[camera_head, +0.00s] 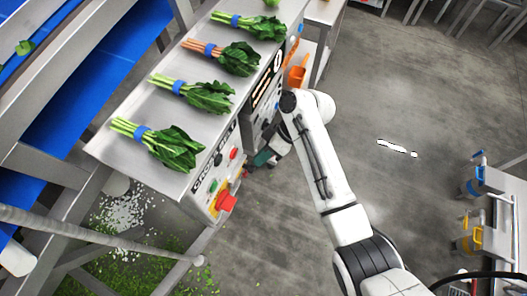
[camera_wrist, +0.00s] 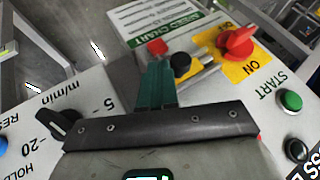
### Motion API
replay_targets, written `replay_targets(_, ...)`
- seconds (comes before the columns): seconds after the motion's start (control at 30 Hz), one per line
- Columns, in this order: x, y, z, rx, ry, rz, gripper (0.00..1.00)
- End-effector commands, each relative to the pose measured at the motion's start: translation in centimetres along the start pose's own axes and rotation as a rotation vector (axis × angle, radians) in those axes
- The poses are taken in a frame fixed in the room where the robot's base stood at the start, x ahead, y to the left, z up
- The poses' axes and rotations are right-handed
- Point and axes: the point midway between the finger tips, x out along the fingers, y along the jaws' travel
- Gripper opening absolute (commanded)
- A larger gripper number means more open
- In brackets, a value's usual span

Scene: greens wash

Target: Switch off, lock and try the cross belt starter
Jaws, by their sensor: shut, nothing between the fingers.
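The cross belt starter (camera_head: 212,180) is a grey box at the near end of the metal bench, with a red switch handle (camera_head: 226,201). In the wrist view this red rotary handle (camera_wrist: 238,42) sits on a yellow plate marked OFF and ON. It lies at a slant, and I cannot tell which mark it points to. A green START button (camera_wrist: 291,100) and a black button (camera_wrist: 297,150) are on the same panel. My gripper (camera_wrist: 156,70) has teal fingers, shut and empty, left of the handle and apart from it. In the head view my gripper (camera_head: 262,158) is beside the box.
Bunches of greens (camera_head: 170,145) lie on the bench (camera_head: 110,150). A dial knob (camera_wrist: 65,123) marked m/min is on a neighbouring panel. Stands with a blue-handled piece (camera_head: 474,182) and a yellow-handled piece (camera_head: 468,240) are at right. Open floor (camera_head: 390,100) lies between.

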Motion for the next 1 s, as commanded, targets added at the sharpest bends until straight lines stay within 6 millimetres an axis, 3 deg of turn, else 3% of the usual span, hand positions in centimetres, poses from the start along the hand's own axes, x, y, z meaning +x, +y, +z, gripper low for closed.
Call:
replay_targets(0.17, 0.0, -0.2, 0.0, 0.000, 0.000, -0.001, 0.00)
replay_targets(0.5, 1.7, -3.8, 0.2, 0.000, -0.001, -0.003, 0.00)
replay_targets(1.0, 2.3, -4.1, 0.4, -0.002, -0.004, -0.009, 0.00)
